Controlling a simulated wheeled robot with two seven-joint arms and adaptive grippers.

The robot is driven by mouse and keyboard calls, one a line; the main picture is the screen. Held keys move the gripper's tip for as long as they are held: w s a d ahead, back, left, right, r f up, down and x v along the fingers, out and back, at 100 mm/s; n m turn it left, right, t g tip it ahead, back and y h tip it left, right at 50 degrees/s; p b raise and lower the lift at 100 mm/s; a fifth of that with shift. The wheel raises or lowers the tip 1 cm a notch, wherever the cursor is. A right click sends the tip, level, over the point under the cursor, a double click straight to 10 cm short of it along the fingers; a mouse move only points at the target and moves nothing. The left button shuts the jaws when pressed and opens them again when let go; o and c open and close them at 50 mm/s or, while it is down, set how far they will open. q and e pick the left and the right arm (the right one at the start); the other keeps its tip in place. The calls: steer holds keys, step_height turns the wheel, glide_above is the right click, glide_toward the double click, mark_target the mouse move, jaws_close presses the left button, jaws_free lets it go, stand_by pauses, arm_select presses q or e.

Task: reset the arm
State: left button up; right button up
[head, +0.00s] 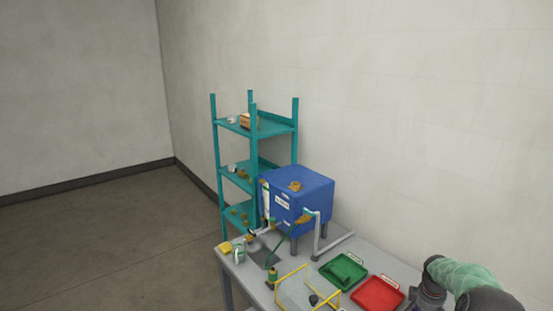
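Part of my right arm (465,280) comes in at the lower right corner, with a pale green link and dark joints. It is over the right end of the grey table, just right of the red tray (378,294). The fingers of my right gripper do not show clearly. My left arm and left gripper are out of the picture.
A blue tank (308,190) with piping stands at the back of the grey table (231,268). A green tray (343,271) and a yellow frame (290,273) are in front. A teal shelf (254,170) stands behind. Open floor lies left.

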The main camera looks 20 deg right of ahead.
steer(key=w+a+f, duration=0.2)
steer(key=a+f, duration=0.2)
steer(key=a, duration=0.1)
steer(key=w+a+f+y, duration=0.1)
steer(key=w+a+f, duration=0.1)
steer(key=a+f, duration=0.2)
steer(key=w+a+f+m+t+y, duration=0.1)
steer(key=w+a+f, duration=0.1)
steer(key=a+f, duration=0.2)
steer(key=shift+a+f, duration=0.2)
steer(key=shift+a, duration=1.65)
steer(key=s+a+f+m+y, duration=0.15)
steer(key=a+f, duration=0.25)
steer(key=a, duration=0.6)
steer(key=s+a+f+m+y, duration=0.1)
steer(key=s+a+f, duration=0.2)
steer(key=a, duration=0.6)
steer(key=s+a+f+m+y, duration=0.15)
steer(key=a+f, duration=0.25)
steer(key=a, duration=0.6)
steer(key=s+a+m+g, duration=0.1)
steer(key=s+a, duration=1)
step_height(320, 180, down, 15)
steer(key=a+b, duration=0.1)
steer(key=b, duration=1.5)
steer(key=shift+w+a+b, duration=0.3)
steer(key=shift+w+b, duration=0.05)
steer(key=shift+w, duration=0.1)
